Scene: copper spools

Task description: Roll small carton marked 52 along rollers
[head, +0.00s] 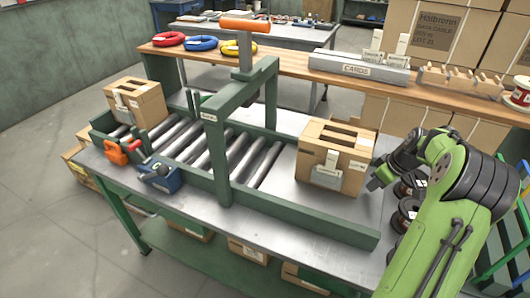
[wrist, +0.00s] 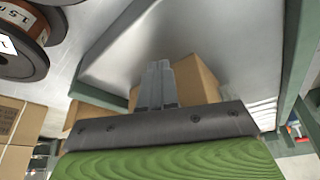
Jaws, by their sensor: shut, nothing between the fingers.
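A small brown carton (head: 333,158) with slots in its top and a white label stands on the bare metal at the right end of the roller table. A similar carton (head: 137,103) stands at the left end of the rollers (head: 190,142). I cannot read a 52 on either. My gripper (head: 374,183) is close to the right side of the right-hand carton; I cannot tell if they touch. In the wrist view my gripper's fingers (wrist: 158,82) are shut and empty, with a brown carton (wrist: 197,80) just beyond them, partly hidden.
A green rail (head: 300,218) runs along the front edge.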

